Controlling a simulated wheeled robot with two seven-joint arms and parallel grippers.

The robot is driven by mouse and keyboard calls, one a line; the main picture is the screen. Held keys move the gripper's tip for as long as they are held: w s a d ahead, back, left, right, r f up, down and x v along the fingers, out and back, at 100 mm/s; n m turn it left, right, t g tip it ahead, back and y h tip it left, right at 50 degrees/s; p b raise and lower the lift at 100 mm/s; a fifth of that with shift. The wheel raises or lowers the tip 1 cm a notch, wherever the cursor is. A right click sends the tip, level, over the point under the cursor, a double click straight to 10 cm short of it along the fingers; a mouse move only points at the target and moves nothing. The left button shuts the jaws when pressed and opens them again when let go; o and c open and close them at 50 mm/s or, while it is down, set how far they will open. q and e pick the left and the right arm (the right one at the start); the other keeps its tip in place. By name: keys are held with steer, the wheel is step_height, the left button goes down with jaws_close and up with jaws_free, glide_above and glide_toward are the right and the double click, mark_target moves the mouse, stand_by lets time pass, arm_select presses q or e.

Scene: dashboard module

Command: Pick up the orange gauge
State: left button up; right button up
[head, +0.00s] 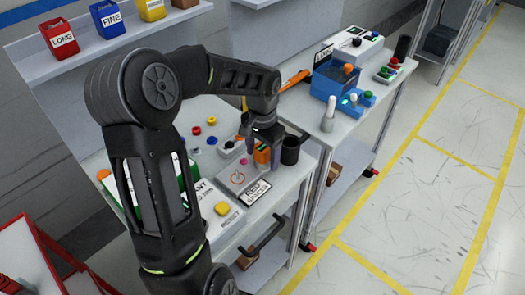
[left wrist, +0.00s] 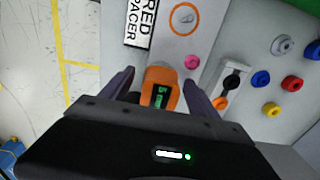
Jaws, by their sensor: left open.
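The orange gauge (left wrist: 174,76) has a dark display with green digits. It stands between the two open fingers of my left gripper (left wrist: 165,88) in the left wrist view. In the head view the orange gauge (head: 262,154) is partly hidden by my left gripper (head: 262,148), which comes down over it near the front right of the nearer table. I cannot tell whether the fingers touch it. My right gripper is not in view.
A black cup (head: 290,150) stands just right of the gauge. A grey panel (head: 238,178) with a "RED SPACER" label (head: 257,193) lies in front. Several coloured knobs (left wrist: 291,83) are close by. A second table (head: 340,130) with blue equipment stands beyond.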

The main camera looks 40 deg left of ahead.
arm_select(q)
steer(key=shift+c, duration=0.2)
stand_by(0.4)
jaws_close()
stand_by(0.6)
